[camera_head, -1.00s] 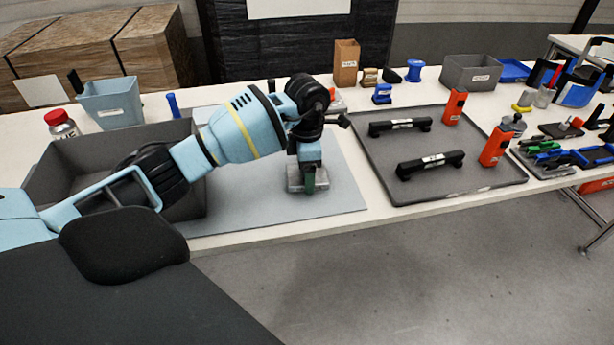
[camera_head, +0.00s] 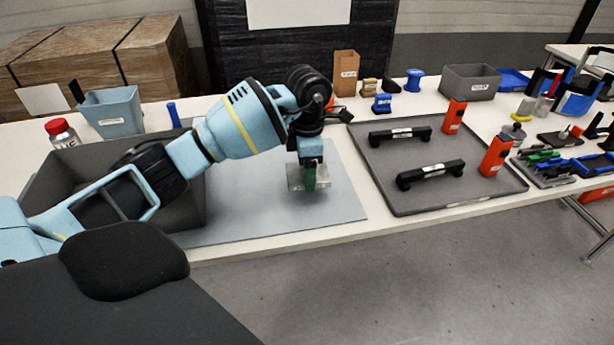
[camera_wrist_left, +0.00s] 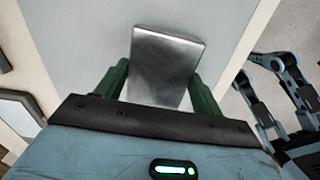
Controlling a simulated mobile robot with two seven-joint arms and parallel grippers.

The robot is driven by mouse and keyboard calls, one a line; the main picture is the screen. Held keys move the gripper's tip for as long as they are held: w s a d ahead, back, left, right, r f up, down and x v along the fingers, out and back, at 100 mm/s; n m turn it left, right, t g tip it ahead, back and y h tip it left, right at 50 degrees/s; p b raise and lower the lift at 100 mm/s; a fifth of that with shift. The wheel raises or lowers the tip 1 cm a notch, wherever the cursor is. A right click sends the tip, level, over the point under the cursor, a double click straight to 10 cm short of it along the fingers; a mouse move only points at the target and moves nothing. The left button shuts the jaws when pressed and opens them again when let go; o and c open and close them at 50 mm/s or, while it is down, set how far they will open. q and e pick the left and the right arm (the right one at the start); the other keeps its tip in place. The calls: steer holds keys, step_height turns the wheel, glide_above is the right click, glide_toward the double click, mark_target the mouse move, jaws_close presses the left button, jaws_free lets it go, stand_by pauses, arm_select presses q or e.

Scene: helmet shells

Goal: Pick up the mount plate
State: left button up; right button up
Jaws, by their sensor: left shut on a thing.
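The mount plate is a flat silver metal plate (camera_wrist_left: 165,65) between the green fingers of my left gripper (camera_wrist_left: 158,88) in the left wrist view. The fingers are shut on its two sides. In the head view my left gripper (camera_head: 309,178) points down over the grey mat (camera_head: 250,212), and part of the plate (camera_head: 295,178) shows behind the fingers. I cannot tell how much gap lies between plate and mat.
A dark grey bin (camera_head: 60,178) stands left of the mat, under my left arm. The table's front edge is close to the mat.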

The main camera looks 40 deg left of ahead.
arm_select(q)
steer(key=s+d, duration=0.3)
steer(key=d, duration=0.4)
steer(key=s+d+r, duration=0.1)
steer(key=s+d, duration=0.3)
steer(key=d, duration=0.3)
steer(key=shift+s+r, duration=0.1)
